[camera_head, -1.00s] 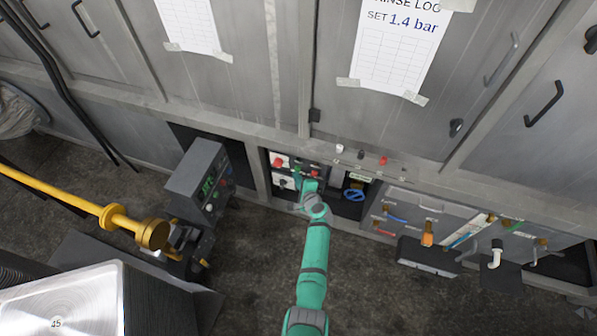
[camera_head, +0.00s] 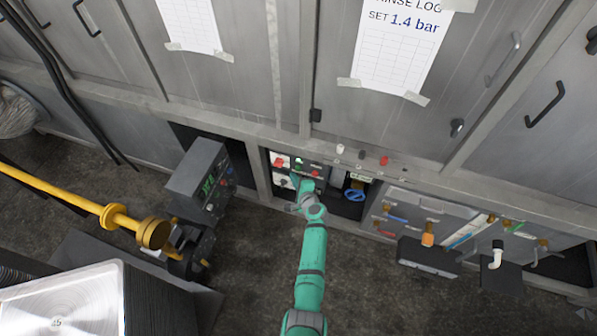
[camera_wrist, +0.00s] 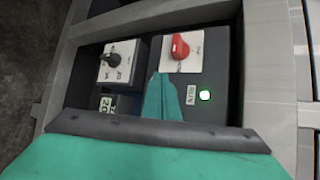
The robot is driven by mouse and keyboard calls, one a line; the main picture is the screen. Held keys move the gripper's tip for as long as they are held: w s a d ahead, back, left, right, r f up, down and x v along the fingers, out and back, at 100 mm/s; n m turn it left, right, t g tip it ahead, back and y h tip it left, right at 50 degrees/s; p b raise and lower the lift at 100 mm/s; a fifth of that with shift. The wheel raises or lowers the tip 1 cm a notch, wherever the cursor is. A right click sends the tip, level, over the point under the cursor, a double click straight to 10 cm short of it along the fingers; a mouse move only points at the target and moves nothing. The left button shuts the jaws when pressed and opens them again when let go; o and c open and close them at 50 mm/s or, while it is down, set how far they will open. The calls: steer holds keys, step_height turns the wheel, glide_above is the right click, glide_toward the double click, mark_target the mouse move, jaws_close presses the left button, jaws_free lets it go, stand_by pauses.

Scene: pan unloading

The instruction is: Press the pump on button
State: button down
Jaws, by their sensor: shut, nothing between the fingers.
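The control panel (camera_head: 304,168) is set in a recess under the cabinets. No pump on button is clearly identifiable; my fingers hide part of the panel.
A blue-handled valve (camera_head: 354,194) sits in the opening to the right. A black box with a green display (camera_head: 208,187) stands to the left, near a yellow pipe (camera_head: 60,198). Grey frame edges (camera_wrist: 268,60) border the recess.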

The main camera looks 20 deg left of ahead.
steer(key=shift+s, duration=0.35)
steer(key=shift+s+a, duration=0.15)
steer(key=shift+s, duration=2.3)
